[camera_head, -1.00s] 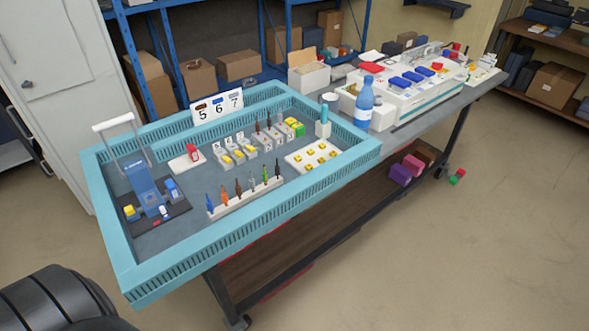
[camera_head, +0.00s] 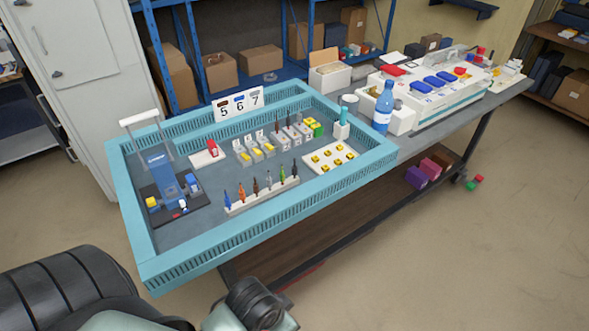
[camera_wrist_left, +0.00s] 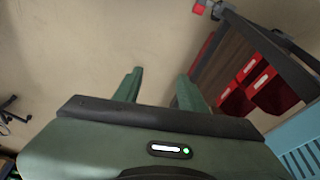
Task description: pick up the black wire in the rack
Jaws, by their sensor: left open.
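A white rack (camera_head: 262,199) stands in the near part of the blue-walled tray and holds several upright coloured wires in a row. They run from blue at the left through orange to green and a dark one at the right end. Two look dark, one third from the left (camera_head: 255,187) and one at the right end (camera_head: 294,169); I cannot tell which is black. My left gripper (camera_wrist_left: 157,76) is open and empty in the left wrist view, over the floor outside the tray. My left arm shows at the bottom left of the head view. My right gripper is not in view.
The tray wall (camera_head: 290,215) stands between my arm and the rack. A blue device (camera_head: 165,172), a red-topped block (camera_head: 207,153), white socket boxes (camera_head: 252,150) and a yellow-dotted plate (camera_head: 331,157) surround the rack. A blue bottle (camera_head: 383,108) stands beyond. Red bins (camera_wrist_left: 255,80) show in the left wrist view.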

